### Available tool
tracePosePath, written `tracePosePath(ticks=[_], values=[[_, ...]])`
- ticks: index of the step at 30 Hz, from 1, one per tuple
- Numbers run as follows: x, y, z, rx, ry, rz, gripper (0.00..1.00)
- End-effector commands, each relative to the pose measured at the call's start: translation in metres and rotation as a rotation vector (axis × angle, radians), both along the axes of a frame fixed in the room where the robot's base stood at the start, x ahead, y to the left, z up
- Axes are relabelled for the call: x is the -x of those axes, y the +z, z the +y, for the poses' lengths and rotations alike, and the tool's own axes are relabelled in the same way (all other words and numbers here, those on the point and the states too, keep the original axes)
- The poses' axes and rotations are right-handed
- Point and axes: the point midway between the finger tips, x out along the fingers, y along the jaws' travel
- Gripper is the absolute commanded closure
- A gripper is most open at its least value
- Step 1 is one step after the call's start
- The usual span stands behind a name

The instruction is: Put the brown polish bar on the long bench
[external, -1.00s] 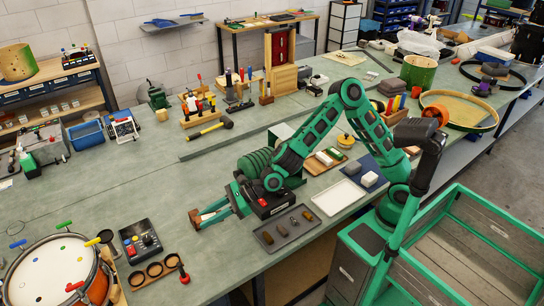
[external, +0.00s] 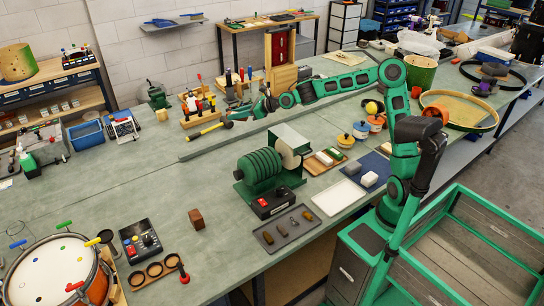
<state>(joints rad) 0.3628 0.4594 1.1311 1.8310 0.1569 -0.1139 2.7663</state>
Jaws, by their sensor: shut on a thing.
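A dark brown block (external: 196,219), which looks like the brown polish bar, stands on the long bench (external: 100,190) in front of the green machine, clear of my arm. My gripper (external: 260,108) is far from it, at the back of the bench, near the wooden cabinet and the tool stands. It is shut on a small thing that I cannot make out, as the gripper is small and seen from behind. A small wooden rack (external: 325,158) with a green and a pale bar lies right of the machine.
The green machine (external: 262,170) stands mid-bench. A grey tray (external: 283,232) with small parts and a white tray (external: 338,198) lie near the front edge. The bench left of the machine is largely clear.

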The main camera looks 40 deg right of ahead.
Motion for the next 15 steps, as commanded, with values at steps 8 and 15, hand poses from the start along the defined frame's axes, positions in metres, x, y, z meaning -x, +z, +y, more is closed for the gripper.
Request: tracePosePath(ticks=[8, 15], values=[[-0.055, 0.034, -0.132, 0.002, -0.19, -0.003, 0.99], [-0.08, 0.059, -0.247, 0.003, -0.353, -0.002, 0.99]])
